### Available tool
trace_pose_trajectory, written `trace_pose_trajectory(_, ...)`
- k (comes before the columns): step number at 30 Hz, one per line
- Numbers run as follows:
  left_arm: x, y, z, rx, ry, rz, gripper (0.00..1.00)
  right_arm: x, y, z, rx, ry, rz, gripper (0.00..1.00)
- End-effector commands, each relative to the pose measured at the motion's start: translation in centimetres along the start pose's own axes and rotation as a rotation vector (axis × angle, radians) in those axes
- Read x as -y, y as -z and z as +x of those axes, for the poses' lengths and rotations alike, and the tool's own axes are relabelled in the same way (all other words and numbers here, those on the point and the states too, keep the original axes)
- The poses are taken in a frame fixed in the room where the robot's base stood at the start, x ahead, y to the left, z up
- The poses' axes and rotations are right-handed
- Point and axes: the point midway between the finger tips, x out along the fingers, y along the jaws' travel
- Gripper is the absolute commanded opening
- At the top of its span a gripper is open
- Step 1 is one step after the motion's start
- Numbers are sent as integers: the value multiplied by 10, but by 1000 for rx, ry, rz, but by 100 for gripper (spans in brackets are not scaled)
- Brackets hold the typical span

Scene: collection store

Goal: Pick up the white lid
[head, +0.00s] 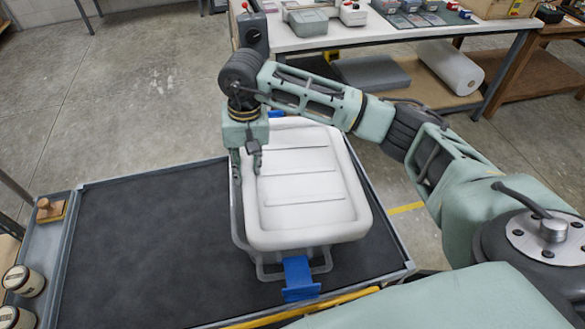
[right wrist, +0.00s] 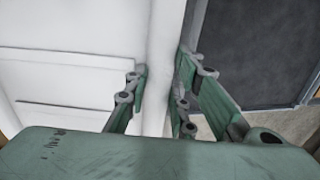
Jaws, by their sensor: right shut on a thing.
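The white lid (head: 303,185) is a large rounded rectangle with raised ribs. It lies over a clear box (head: 239,215) on a dark-topped cart. A blue latch (head: 299,279) hangs at the box's near end, and another blue piece (head: 277,114) shows at its far end. My right gripper (head: 246,163) points down at the lid's left edge, one finger on each side of the rim. In the right wrist view the right gripper (right wrist: 164,80) is shut on the edge of the white lid (right wrist: 80,60). Whether the lid is clear of the box cannot be told. My left gripper is not in view.
The cart's dark mat (head: 140,235) is bare to the left of the box. Jars (head: 22,281) and a wooden-handled tool (head: 48,210) stand on a side ledge at the left. A white table (head: 340,35) with boxes stands at the back, above a paper roll (head: 450,67).

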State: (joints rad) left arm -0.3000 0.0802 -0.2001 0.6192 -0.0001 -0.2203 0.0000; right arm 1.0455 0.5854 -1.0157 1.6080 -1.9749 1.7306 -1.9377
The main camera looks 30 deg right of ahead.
Motion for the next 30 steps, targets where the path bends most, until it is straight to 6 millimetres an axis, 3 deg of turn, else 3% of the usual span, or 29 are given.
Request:
trace_pose_trajectory(8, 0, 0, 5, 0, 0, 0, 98, 1, 1, -6, -2, 1, -1, 0)
trace_pose_trajectory(15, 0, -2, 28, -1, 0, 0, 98, 4, 2, -40, -9, 3, -2, 0)
trace_pose_trajectory(24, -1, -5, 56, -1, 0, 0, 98, -61, -24, -84, -7, -1, 3, 0)
trace_pose_trajectory(30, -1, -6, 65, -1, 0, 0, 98, -89, -35, -108, -4, 0, 2, 0)
